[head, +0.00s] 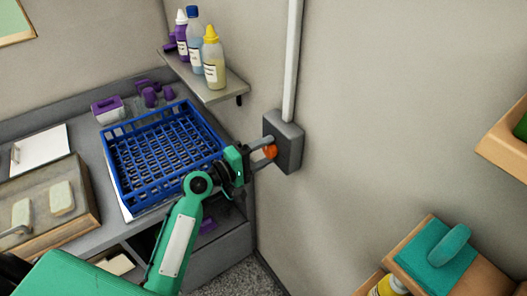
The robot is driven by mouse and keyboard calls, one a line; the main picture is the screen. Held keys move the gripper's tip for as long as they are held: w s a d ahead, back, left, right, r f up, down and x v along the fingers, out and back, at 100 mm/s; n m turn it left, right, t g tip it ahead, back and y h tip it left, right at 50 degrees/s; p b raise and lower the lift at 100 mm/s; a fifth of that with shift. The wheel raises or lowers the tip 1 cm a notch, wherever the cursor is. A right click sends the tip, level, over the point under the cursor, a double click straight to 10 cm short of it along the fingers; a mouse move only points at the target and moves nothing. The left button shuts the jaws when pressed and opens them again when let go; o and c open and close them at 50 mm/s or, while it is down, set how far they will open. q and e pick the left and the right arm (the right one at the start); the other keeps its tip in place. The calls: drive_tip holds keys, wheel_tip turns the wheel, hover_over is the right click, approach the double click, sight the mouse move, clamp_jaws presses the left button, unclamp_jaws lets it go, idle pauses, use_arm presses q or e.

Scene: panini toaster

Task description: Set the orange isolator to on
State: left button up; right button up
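The orange isolator knob (270,152) sits on a dark grey box (289,142) fixed to the wall, right of the counter. My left gripper (266,151) reaches it from the left, its two grey fingers apart, one above and one below the knob. Whether the fingers press on the knob or only stand around it cannot be told. The fingers partly hide the knob, so its setting cannot be read. My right gripper is not in view.
A blue crate (112,170) stands on the counter behind my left arm. A wall shelf (222,92) with several bottles is above it. A grey conduit (292,60) runs up from the box. At right, a wooden shelf holds a teal object (435,262).

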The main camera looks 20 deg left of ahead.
use_arm(q)
drive_tip(key=c, duration=0.7)
drive_tip(key=shift+f, duration=0.1)
drive_tip(key=shift+c, duration=0.2)
drive_tip(key=m+b, duration=0.3)
drive_tip(key=shift+f+m+b, duration=0.2)
drive_tip(key=shift+m+b, duration=0.2)
drive_tip(key=m+b, duration=0.2)
drive_tip(key=m, duration=0.1)
drive_tip(key=shift+r+m, duration=0.1)
drive_tip(key=shift+m, duration=0.2)
drive_tip(key=m+b, duration=0.1)
drive_tip(key=m, duration=0.1)
drive_tip(key=shift+m+b, duration=0.3)
drive_tip(key=shift+m, duration=0.1)
drive_tip(key=m+b, duration=0.1)
drive_tip(key=m, duration=0.1)
drive_tip(key=shift+m, duration=0.3)
drive_tip(key=m, duration=0.5)
drive_tip(key=shift+r+b, duration=0.1)
drive_tip(key=shift+b, duration=0.25)
